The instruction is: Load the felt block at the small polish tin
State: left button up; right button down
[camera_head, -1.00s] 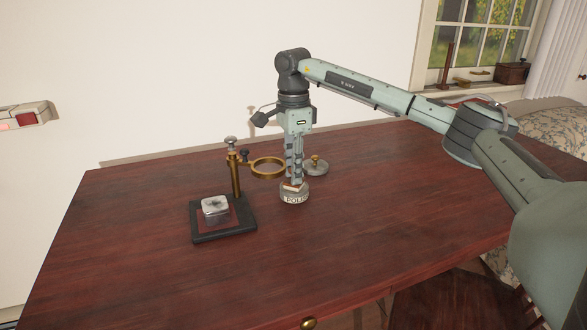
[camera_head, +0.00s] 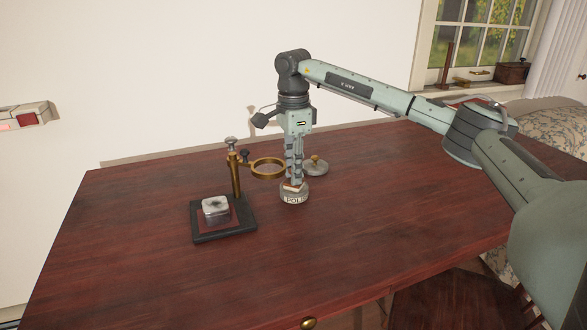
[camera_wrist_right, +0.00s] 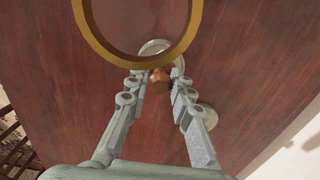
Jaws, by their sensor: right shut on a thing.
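The small polish tin (camera_head: 294,197), a round grey tin with lettering on its side, stands near the middle of the table. My right gripper (camera_head: 297,182) points straight down over the tin. It is shut on the felt block (camera_head: 292,187), a small brown piece at the tin's open top. In the right wrist view the felt block (camera_wrist_right: 159,80) sits between the fingertips, with part of the tin (camera_wrist_right: 154,46) behind it. I cannot tell whether the block touches the tin's contents. My left gripper is not in view.
A brass ring (camera_head: 268,176) on a post stands just left of my right gripper. Its dark base (camera_head: 240,228) bears a silver block (camera_head: 215,206). A grey lid with a brass knob (camera_head: 316,167) lies behind the tin. The table's front and right are clear.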

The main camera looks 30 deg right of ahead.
jog(key=shift+f, duration=0.15)
notch_tip(320, 180, up, 2)
jog(key=shift+r+p, duration=0.2)
jog(key=shift+p, duration=0.85)
jog(key=shift+r, duration=2.4)
